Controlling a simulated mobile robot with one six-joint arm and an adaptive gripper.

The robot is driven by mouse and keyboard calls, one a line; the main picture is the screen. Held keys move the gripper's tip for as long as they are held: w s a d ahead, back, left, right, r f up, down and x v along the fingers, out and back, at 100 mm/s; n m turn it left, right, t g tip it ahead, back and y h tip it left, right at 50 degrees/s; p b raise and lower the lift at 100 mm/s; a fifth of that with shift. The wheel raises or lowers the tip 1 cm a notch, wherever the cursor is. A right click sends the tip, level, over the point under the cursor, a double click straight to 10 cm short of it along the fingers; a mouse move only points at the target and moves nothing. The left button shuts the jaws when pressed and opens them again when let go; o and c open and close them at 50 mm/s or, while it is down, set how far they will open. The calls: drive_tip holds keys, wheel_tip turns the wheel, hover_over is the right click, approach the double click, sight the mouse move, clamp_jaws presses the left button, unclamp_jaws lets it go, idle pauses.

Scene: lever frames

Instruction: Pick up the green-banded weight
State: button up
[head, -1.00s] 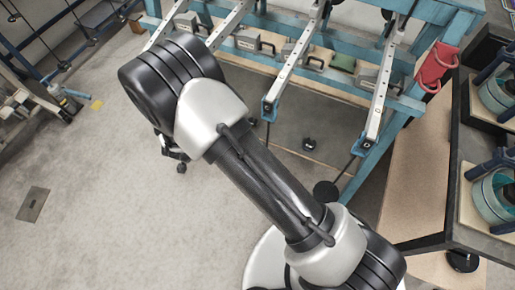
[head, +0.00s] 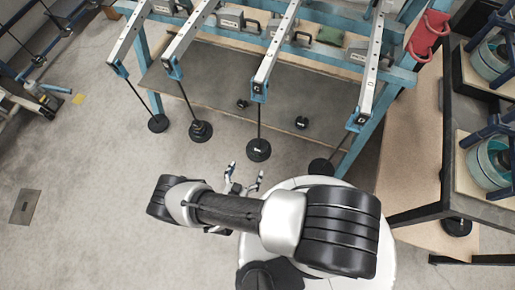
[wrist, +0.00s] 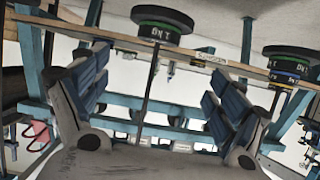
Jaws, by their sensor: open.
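In the head view my gripper (head: 247,177) is open and empty, fingers pointing toward the lever frame, just in front of a black disc weight (head: 258,150) hanging on a rod. In the wrist view, which is upside down, the two blue-padded fingers (wrist: 155,82) are spread apart. That disc (wrist: 162,18) shows at the top, with a thin greenish line on its rim, and its rod runs between the fingers in the picture. A stack of weights (wrist: 290,55) at right has a similar greenish line and a blue band. I cannot tell for certain which weight is green-banded.
A weight stack (head: 200,130) and other hanging weights (head: 158,123) line the frame's front. Loose small weights (head: 302,122) lie on the low board.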

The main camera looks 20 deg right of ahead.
drive_tip(key=b, duration=0.2)
approach(258, 148)
drive_tip(key=x, duration=0.4)
drive_tip(key=shift+a, duration=0.1)
drive_tip(key=b+x, duration=0.2)
drive_tip(key=x, duration=0.2)
drive_tip(key=shift+d+f, duration=0.15)
drive_tip(key=shift+d, duration=0.1)
drive_tip(key=shift+w+d+f, duration=0.1)
drive_tip(key=shift+w+d, duration=0.1)
drive_tip(key=shift+w, duration=0.15)
drive_tip(key=shift+c, duration=0.5)
drive_tip(key=c, duration=1.6)
